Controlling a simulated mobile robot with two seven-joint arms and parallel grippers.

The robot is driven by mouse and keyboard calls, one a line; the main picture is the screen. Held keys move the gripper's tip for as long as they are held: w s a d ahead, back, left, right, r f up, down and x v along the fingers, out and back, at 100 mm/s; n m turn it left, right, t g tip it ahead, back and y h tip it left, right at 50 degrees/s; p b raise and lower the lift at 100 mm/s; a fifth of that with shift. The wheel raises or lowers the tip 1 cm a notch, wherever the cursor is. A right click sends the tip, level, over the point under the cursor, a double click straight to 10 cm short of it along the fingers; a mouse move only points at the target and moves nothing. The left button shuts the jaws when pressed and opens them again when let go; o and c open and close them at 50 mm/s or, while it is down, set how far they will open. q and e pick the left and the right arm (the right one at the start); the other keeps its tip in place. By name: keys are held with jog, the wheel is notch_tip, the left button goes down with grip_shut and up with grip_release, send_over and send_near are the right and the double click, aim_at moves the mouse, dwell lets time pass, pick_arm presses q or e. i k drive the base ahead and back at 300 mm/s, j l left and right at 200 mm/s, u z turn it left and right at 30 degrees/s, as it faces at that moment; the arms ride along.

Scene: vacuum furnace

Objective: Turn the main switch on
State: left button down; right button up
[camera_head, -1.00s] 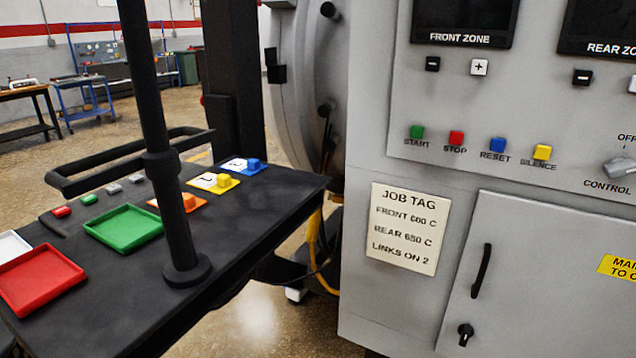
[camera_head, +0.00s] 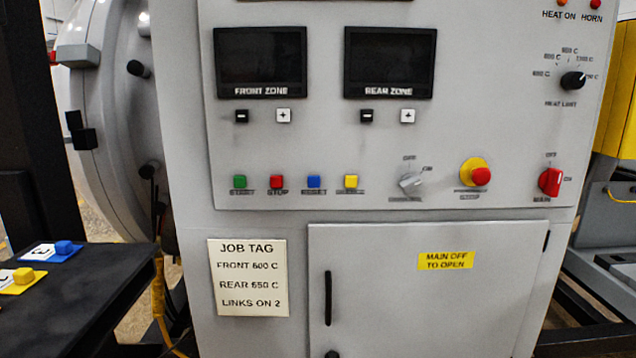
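The main switch (camera_head: 550,181) is a red rotary knob at the lower right of the grey furnace panel in the head view. OFF is printed above it, ON to its right and MAIN below it. The exact direction of its pointer is too small to tell. Neither of my grippers is in view, and nothing covers the switch.
Left of the main switch are a red and yellow emergency button (camera_head: 475,173) and a grey control switch (camera_head: 410,182). Below is a closed cabinet door (camera_head: 400,300) with a handle. Both zone displays (camera_head: 260,62) are dark. A black table (camera_head: 75,305) stands at the left.

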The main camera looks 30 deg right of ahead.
aim_at(550, 180)
jog(key=z, duration=2.1)
